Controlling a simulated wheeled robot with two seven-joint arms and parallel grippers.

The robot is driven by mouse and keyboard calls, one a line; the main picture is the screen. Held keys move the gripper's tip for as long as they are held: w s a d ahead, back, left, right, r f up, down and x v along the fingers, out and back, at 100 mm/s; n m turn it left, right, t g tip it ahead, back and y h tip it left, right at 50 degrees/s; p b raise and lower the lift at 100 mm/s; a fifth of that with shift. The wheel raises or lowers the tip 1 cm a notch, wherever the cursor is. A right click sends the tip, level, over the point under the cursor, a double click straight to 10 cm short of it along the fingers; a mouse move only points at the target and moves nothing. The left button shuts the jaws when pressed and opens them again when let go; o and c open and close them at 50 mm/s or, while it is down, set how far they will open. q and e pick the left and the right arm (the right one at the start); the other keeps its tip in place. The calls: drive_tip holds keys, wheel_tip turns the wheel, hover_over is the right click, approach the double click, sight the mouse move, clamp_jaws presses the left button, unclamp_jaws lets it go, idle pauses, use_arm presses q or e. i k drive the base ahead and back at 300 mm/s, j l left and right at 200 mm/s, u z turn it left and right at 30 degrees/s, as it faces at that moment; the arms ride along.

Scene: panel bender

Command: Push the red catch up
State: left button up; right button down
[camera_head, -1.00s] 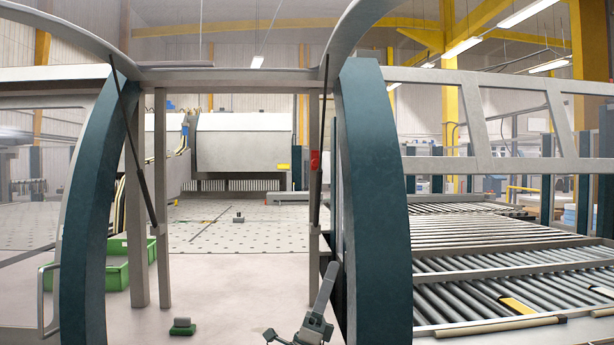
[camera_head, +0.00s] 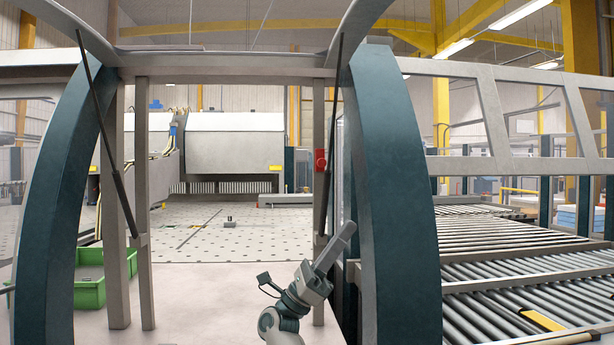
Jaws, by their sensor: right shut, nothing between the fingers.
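The red catch (camera_head: 320,161) is a small red block on the right-hand post of the open frame ahead, beside the thin dark strut. My right gripper (camera_head: 347,230) rises from the bottom centre, its fingers pointing up and to the right. It is shut and holds nothing. In the picture it is below and a little right of the catch, with a clear gap between them; I cannot tell the depth between them. My left gripper is out of view.
Thick dark teal curved frames (camera_head: 395,200) stand on both sides of the opening. A roller conveyor (camera_head: 530,290) lies at the right. A green bin (camera_head: 90,290) sits at the lower left. The pale floor in the opening's middle is clear.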

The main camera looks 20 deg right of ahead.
sight(320, 162)
drive_tip(key=i, duration=1.35)
